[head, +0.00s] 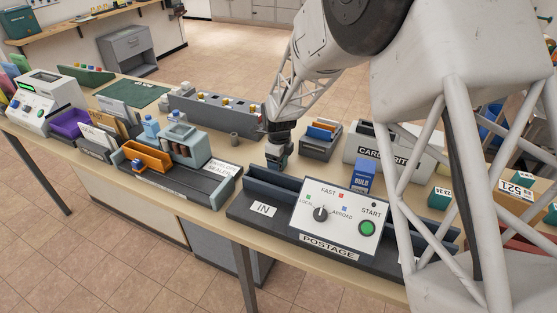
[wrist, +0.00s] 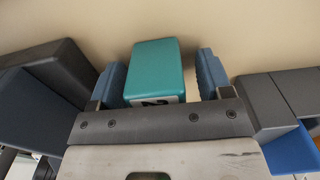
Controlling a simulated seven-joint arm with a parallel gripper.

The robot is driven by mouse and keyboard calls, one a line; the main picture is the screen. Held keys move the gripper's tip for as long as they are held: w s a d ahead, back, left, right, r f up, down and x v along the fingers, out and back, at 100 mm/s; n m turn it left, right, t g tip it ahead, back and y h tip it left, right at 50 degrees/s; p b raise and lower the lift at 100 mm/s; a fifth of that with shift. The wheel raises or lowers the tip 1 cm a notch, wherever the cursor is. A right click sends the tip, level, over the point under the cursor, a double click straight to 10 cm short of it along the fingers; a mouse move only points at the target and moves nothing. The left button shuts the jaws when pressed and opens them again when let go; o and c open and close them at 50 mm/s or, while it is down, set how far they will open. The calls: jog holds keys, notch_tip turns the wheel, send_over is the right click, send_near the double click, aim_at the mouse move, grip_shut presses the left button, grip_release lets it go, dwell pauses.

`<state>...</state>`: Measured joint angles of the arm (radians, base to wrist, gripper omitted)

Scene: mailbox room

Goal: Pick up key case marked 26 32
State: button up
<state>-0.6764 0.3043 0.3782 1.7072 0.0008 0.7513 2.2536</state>
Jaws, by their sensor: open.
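A teal case (wrist: 154,70) lies on the tan counter in the wrist view, between the two blue fingers of my gripper (wrist: 160,78). A gap shows beside it on each side. Its white label with dark print is mostly cut off by my gripper's body, so I cannot read its number. In the head view my gripper (head: 278,158) points down at the counter, behind the postage machine (head: 338,212); the case there is hidden or too small to make out. My gripper is open and not closed on the case.
The dark IN tray (head: 262,197) is just in front of my gripper. A grey divided box (head: 320,140) and a blue box (head: 363,177) stand to the right. Other teal cases (head: 439,198) sit farther right. A sealer (head: 186,142) stands left.

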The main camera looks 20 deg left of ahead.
jog(key=c, duration=1)
jog(key=shift+r, duration=0.15)
jog(key=shift+c, duration=0.2)
jog(key=shift+r, duration=4.85)
